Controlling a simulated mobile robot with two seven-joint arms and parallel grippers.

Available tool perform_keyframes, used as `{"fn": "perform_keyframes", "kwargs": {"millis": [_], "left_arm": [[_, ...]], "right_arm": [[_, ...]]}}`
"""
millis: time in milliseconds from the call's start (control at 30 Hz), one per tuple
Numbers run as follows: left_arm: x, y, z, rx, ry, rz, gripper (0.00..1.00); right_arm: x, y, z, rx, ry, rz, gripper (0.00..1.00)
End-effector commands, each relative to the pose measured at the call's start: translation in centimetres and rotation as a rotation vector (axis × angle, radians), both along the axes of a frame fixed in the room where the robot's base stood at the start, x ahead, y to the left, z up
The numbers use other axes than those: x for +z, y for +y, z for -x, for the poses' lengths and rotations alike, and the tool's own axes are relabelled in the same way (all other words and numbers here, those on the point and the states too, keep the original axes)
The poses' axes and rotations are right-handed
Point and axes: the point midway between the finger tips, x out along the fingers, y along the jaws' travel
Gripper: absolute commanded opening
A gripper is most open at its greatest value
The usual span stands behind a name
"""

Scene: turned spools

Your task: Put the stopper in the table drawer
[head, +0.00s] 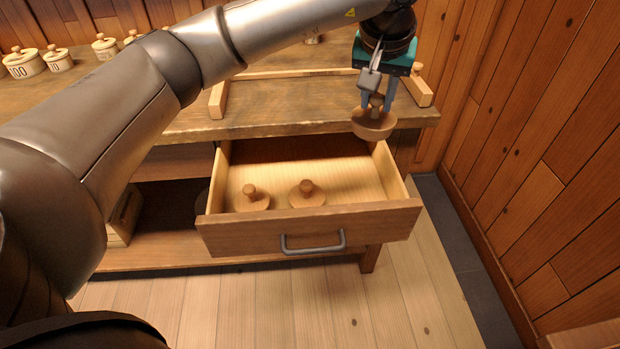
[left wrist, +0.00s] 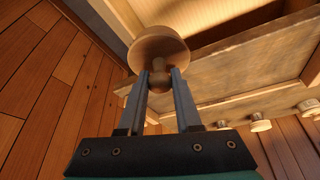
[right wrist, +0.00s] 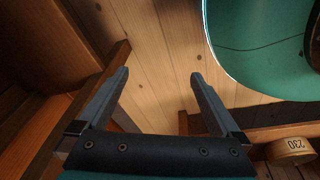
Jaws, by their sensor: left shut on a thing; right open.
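A round wooden stopper (head: 374,124) with a knob hangs in my left gripper (head: 376,103). The fingers are shut on its knob, and the disc is below them. It is over the back right part of the open table drawer (head: 310,238), near the table's front edge. The held stopper also shows in the left wrist view (left wrist: 158,48). Two similar knobbed stoppers lie in the drawer, one at the left (head: 251,199) and one in the middle (head: 307,194). My right gripper (right wrist: 158,75) is open and empty, and the head view does not show it.
The drawer's right part is free. Several lidded, numbered pots (head: 24,63) stand on the table (head: 300,104) at the back left. A wooden rail frame (head: 218,100) lies on the tabletop. A plank wall (head: 540,150) closes off the right. A pot marked 230 (right wrist: 291,147) shows in the right wrist view.

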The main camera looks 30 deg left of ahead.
Motion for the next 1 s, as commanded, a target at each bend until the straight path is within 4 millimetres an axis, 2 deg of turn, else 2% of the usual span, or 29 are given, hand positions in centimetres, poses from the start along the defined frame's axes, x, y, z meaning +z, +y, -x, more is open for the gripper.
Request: {"fn": "perform_keyframes", "kwargs": {"millis": [133,267,800,1000], "left_arm": [[-1.6,0.0,0.0,0.001,0.003,0.0,0.0],[-4.1,0.0,0.0,0.001,0.004,0.0,0.0],[-14.0,0.0,0.0,0.001,0.003,0.0,0.0],[-15.9,0.0,0.0,0.0,0.001,0.0,0.0]], "right_arm": [[0.3,0.5,-0.7,-0.001,-0.006,-0.006,1.0],[1.3,1.2,-1.6,-0.001,-0.008,-0.012,1.0],[6.6,3.2,-4.4,-0.006,-0.028,-0.037,1.0],[7.9,3.3,-5.1,-0.007,-0.045,-0.04,1.0]]}}
